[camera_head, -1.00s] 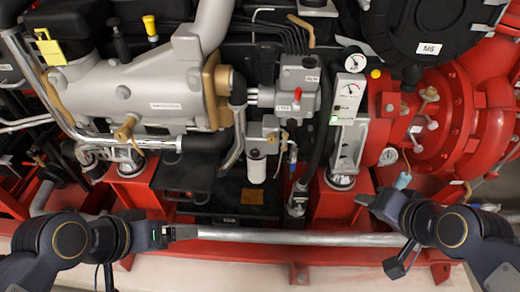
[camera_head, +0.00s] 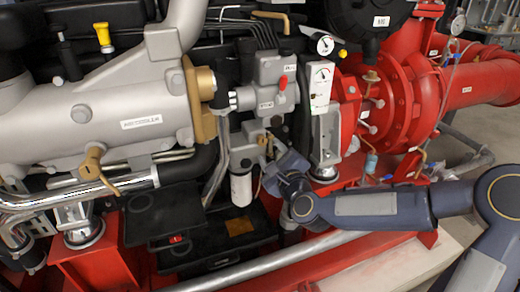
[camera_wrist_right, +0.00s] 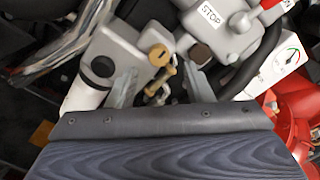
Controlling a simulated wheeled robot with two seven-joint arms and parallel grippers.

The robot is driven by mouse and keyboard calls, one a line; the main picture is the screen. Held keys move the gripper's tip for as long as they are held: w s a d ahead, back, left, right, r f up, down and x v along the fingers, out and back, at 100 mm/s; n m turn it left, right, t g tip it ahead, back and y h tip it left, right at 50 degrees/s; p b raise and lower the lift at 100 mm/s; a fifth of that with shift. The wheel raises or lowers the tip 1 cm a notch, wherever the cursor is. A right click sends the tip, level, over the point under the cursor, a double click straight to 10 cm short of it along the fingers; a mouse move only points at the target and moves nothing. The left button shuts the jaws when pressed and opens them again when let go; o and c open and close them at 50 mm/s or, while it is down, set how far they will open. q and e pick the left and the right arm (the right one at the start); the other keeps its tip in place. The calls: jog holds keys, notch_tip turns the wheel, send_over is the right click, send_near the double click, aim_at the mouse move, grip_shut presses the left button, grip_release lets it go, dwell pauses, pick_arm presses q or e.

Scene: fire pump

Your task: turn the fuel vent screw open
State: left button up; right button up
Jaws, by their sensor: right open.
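A brass screw head (camera_wrist_right: 159,55), which looks like the fuel vent screw, sits on the grey filter block (camera_wrist_right: 120,45) in the right wrist view. A brass winged piece and a small chain lie just below it. In the head view brass (camera_head: 262,141) shows on the block above the white filter (camera_head: 241,188). My right gripper (camera_wrist_right: 163,78) is open, with one finger on each side of the brass parts. No finger visibly closes on them. In the head view the right gripper (camera_head: 271,152) is at the block's right side, partly hiding it. My left gripper is out of view.
A grey housing with a STOP label (camera_wrist_right: 222,28) is close above the right finger. A gauge panel (camera_head: 320,88) stands to the right. The silver engine (camera_head: 110,115) is left, and red pump casings (camera_head: 405,100) are right. A pale rail (camera_head: 270,262) crosses in front.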

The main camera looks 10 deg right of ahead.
aim_at(263, 143)
jog(key=w, duration=0.2)
jog(key=w+a, duration=0.1)
jog(key=w, duration=0.2)
jog(key=shift+w+a, duration=0.1)
jog(key=shift+w, duration=0.05)
jog(key=c, duration=1)
